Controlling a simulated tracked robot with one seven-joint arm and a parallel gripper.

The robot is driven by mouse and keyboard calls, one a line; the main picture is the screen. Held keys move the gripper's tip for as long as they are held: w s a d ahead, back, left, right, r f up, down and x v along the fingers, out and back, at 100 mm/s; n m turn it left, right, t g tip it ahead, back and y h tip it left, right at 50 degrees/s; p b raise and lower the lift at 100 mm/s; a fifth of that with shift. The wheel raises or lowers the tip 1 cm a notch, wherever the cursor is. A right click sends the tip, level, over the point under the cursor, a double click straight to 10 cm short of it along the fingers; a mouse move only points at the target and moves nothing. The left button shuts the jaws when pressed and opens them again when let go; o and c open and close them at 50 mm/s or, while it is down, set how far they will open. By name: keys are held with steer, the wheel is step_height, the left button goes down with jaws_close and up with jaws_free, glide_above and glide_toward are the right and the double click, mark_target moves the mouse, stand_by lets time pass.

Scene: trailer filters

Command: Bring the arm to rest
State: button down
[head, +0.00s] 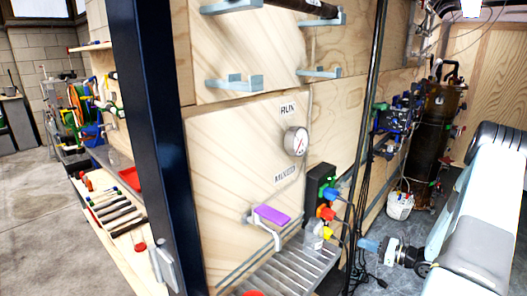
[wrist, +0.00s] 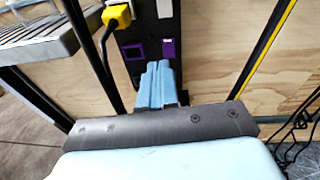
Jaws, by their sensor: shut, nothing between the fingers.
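My arm reaches in from the right side of the head view. My gripper (head: 368,245) shows there with its pale blue fingers together, pointing left. It also shows in the wrist view (wrist: 157,72), with the two fingers side by side and nothing between them. In the wrist view the fingers lie in front of a black panel (wrist: 148,25) with purple-edged sockets and a yellow plug (wrist: 116,17). I cannot tell how far the fingertips are from that panel.
In the head view, a black box with coloured plugs (head: 321,185) stands by a slatted grey shelf (head: 290,272). Black cables (head: 366,130) hang in front of the plywood wall. A dark post (head: 155,130) stands at left. A tall dark tank (head: 436,125) and a white bucket (head: 400,205) stand behind.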

steer(key=s+a+r+n+g+h, duration=0.1)
steer(key=s+a+r+n+g, duration=0.2)
steer(key=a+r+n, duration=0.35)
steer(key=s+a+r+n+g+h, duration=0.1)
steer(key=s+a+r+n+g, duration=0.25)
steer(key=r, duration=0.65)
steer(key=s+a+r+n+g+h, duration=0.1)
steer(key=s+a+r+n+g, duration=0.1)
steer(key=a+r+n+g, duration=0.45)
steer(key=s+a+r+n+t+h, duration=0.2)
steer(key=s+r+n+t+h, duration=0.5)
steer(key=s+r, duration=1.2)
steer(key=shift+s+n+t+h, duration=0.4)
steer(key=shift+n+h, duration=0.55)
steer(key=shift+h, duration=0.45)
steer(key=shift+w, duration=0.1)
